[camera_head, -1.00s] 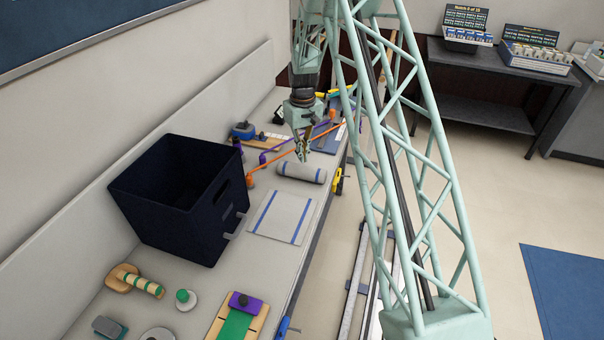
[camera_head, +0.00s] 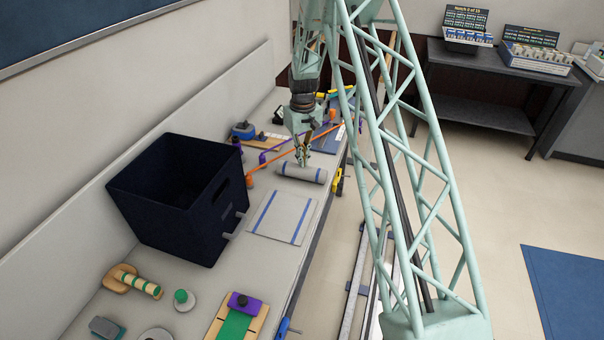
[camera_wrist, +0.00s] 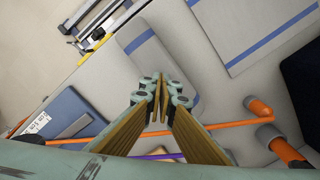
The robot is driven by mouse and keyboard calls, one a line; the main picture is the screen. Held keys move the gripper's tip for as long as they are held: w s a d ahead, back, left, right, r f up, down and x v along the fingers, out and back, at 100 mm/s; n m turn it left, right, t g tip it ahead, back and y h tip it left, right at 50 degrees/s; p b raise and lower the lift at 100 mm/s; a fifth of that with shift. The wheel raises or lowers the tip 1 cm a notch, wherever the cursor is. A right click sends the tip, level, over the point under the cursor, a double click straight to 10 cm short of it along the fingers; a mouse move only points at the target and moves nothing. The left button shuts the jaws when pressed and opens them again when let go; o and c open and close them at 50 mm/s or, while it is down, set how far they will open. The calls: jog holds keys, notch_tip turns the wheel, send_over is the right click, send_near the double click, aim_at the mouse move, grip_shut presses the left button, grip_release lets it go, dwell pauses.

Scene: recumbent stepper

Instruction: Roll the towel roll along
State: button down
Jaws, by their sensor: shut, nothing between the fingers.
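The towel roll (camera_head: 306,174) is a grey cylinder with blue stripes. It lies across the bench just beyond a flat grey mat with blue stripes (camera_head: 265,225). My gripper (camera_head: 303,161) is shut and empty, pointing down at the roll's far side. In the wrist view my closed fingertips (camera_wrist: 160,80) overlap the near end of the picture of the towel roll (camera_wrist: 145,50); whether they touch it, I cannot tell. The striped mat also shows in the wrist view (camera_wrist: 255,25).
A dark open bin (camera_head: 205,225) stands left of the mat. An orange rod (camera_head: 285,154) crosses the bench behind the roll. A purple block (camera_head: 245,303) and several small devices lie at the near end. The bench's right edge is close to the roll.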

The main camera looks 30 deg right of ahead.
aim_at(300, 169)
jog(key=shift+s+a+f, duration=0.1)
jog(key=shift+s+a, duration=0.4)
jog(key=shift+s+a, duration=0.1)
dwell(0.5)
jog(key=shift+s+a+b, duration=0.4)
jog(key=shift+s+a, duration=0.05)
jog(key=shift+s, duration=0.05)
jog(key=shift+s+a+f, duration=0.1)
jog(key=shift+s+a, duration=0.35)
jog(key=shift+s, duration=0.05)
jog(key=shift+s+a, duration=0.15)
dwell(0.5)
jog(key=shift+s+a+b, duration=0.35)
jog(key=shift+r, duration=0.3)
